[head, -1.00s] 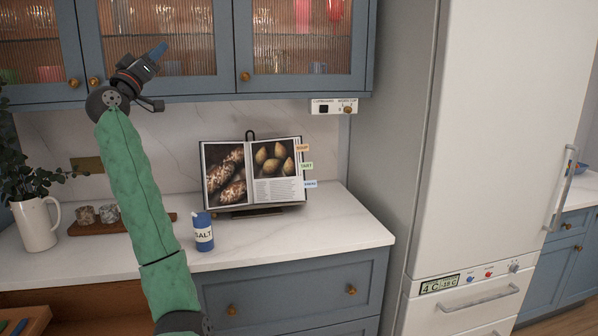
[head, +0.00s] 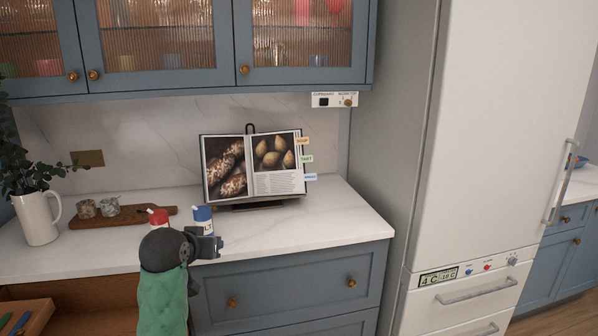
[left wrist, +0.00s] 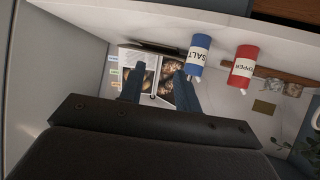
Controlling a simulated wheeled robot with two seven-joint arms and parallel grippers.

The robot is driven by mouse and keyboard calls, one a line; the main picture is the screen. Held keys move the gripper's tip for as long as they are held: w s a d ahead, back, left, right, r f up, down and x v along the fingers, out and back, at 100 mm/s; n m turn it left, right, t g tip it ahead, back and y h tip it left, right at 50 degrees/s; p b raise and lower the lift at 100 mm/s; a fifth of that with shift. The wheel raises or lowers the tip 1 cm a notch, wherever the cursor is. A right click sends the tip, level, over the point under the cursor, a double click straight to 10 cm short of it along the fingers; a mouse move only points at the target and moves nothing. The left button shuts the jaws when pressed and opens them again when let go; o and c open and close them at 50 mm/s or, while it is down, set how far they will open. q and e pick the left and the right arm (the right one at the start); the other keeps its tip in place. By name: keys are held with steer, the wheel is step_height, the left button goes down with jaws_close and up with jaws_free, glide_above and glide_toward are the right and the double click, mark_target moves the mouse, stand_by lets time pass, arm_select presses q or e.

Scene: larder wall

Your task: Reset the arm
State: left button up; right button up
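My green left arm comes up from the bottom of the head view. A blue salt shaker (head: 203,215) stands on the counter just behind the gripper, its lower part hidden. It also shows in the left wrist view (left wrist: 199,58). My right gripper is in neither view.
A red pepper shaker (head: 158,217) stands left of the salt. An open cookbook (head: 253,167) rests on a stand behind. A wooden board (head: 135,216), a white jug (head: 38,218), an open drawer (head: 32,312) and a tall fridge (head: 480,140) surround this area.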

arm_select(q)
steer(key=s+d+f+m+g, duration=0.1)
steer(key=s+d+f+g, duration=0.25)
steer(key=s+f, duration=0.9)
steer(key=s+d+f+m+g, duration=0.15)
steer(key=s+d+f, duration=0.25)
steer(key=s+f, duration=0.9)
steer(key=s+f+g, duration=0.4)
steer(key=s+f, duration=0.9)
steer(key=s, duration=0.4)
steer(key=shift+s+d+n+g+p, duration=0.2)
steer(key=shift+d+n+g+p, duration=0.15)
steer(key=shift+n+p, duration=0.1)
